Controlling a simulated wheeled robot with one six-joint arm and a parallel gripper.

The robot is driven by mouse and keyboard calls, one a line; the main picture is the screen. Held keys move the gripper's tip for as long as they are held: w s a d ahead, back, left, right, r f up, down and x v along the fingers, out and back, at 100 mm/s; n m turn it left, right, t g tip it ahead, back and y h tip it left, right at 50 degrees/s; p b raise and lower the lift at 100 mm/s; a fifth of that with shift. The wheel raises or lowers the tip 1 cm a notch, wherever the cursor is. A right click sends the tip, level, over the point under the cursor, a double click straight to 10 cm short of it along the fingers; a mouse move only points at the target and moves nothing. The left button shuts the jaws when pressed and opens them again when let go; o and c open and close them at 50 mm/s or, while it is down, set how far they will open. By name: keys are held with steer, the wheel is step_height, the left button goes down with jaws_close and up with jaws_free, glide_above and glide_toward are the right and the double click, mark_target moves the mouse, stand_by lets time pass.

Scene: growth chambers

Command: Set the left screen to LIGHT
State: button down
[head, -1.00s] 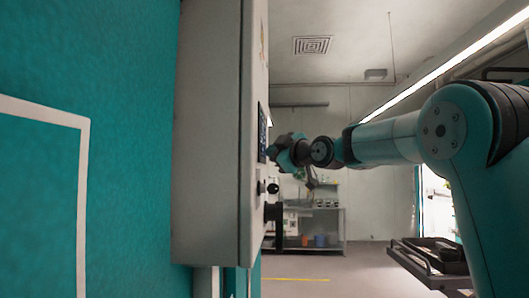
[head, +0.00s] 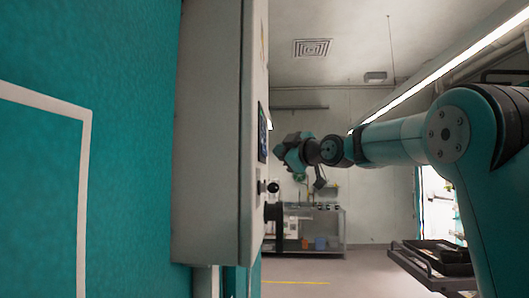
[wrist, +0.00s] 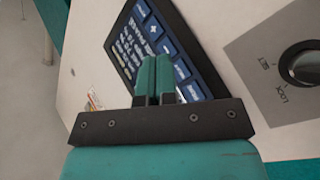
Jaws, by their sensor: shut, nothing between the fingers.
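The control panel (wrist: 140,30) shows in the wrist view as a dark-framed panel with several blue keys or fields carrying white text. The text is too small and tilted to read, so I cannot tell which one says LIGHT. In the head view the screen (head: 262,133) is seen almost edge-on, on the side of a grey cabinet. My gripper (wrist: 155,75) is shut and empty, its teal fingertips in front of the panel and hiding part of it. In the head view my gripper (head: 282,151) is just right of the screen, with a visible gap.
A black rotary knob (wrist: 302,64) with SET and LOCK labels sits on a grey plate beside the panel. The grey cabinet (head: 208,140) stands out from the teal wall (head: 130,200). A metal bench (head: 318,225) stands far behind, with open floor before it.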

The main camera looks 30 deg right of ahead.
steer(key=d, duration=0.1)
steer(key=s+d+b, duration=0.1)
steer(key=s+d, duration=0.1)
steer(key=shift+s+d, duration=0.25)
steer(key=shift+d, duration=0.1)
stand_by(2.8)
steer(key=s+a+f+m+g, duration=0.2)
steer(key=a+f+m+g, duration=0.25)
steer(key=f, duration=0.85)
steer(key=s+a+f+m+g, duration=0.25)
steer(key=a+f, duration=0.25)
steer(key=f, duration=0.7)
steer(key=s+a+f+g+y+b, duration=0.1)
steer(key=s+a+f+g, duration=0.25)
steer(key=s+a, duration=0.3)
steer(key=s+a+f+g+b, duration=0.1)
steer(key=s+a+f+g, duration=0.1)
steer(key=s+a+f, duration=0.4)
steer(key=s+a+f+n+g, duration=0.1)
steer(key=s+a+f+g, duration=0.1)
steer(key=s, duration=0.7)
steer(key=s+a+f+n+g, duration=0.1)
steer(key=s+a+g, duration=0.3)
steer(key=s, duration=0.4)
steer(key=shift+s+f+b, duration=0.4)
steer(key=shift+f, duration=0.25)
